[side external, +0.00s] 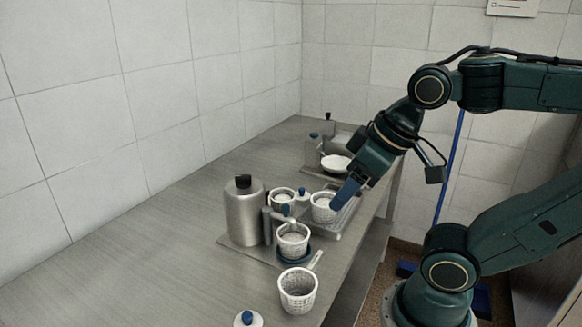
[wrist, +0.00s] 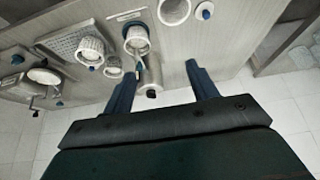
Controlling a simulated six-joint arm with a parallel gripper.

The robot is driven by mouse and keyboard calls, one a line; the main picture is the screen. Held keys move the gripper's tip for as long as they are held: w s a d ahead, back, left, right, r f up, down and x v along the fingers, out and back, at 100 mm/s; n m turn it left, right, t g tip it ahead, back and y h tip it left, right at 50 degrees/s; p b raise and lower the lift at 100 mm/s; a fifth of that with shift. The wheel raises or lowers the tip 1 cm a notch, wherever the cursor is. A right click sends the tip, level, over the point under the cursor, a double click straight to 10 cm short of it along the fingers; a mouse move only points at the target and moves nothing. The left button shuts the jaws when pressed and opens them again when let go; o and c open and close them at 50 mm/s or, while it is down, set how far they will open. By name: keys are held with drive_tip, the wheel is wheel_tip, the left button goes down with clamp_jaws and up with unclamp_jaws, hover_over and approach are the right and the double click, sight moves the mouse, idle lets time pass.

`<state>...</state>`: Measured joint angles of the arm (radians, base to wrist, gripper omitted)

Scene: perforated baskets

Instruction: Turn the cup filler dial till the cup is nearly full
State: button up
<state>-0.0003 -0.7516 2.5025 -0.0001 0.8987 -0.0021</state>
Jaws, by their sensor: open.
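The cup filler is a silver canister (side external: 243,212) with a black cap, a spout and a small blue dial (side external: 285,210) on top of the spout. The cup, a white perforated basket (side external: 292,246), stands upright under the spout on a dark blue disc; a pale fill shows inside, its exact level unclear. My gripper (side external: 339,203) is open and empty, with blue fingers, right of the dial and apart from it. In the wrist view my gripper (wrist: 163,80) shows two spread fingers, with the canister (wrist: 150,86) appearing between them and the cup (wrist: 137,42) beyond.
A basket with a handle (side external: 298,293) and a white lid with blue knob (side external: 248,319) stand in front. Another basket (side external: 324,214) sits on a tray beside my fingers, and one more (side external: 283,200) stands behind the spout. The counter's left side is clear.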

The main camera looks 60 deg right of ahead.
drive_tip(key=shift+c, duration=0.2)
drive_tip(key=c, duration=0.3)
drive_tip(key=shift+w+r, duration=0.3)
drive_tip(key=shift+w, duration=0.05)
drive_tip(key=shift+c, duration=0.7)
wheel_tip(320, 180, up, 5)
drive_tip(key=n+g, duration=0.6)
hover_over(243, 176)
drive_tip(key=shift+r, duration=0.15)
drive_tip(key=shift+f, duration=0.2)
wheel_tip(243, 176, down, 14)
drive_tip(key=shift+r, duration=0.25)
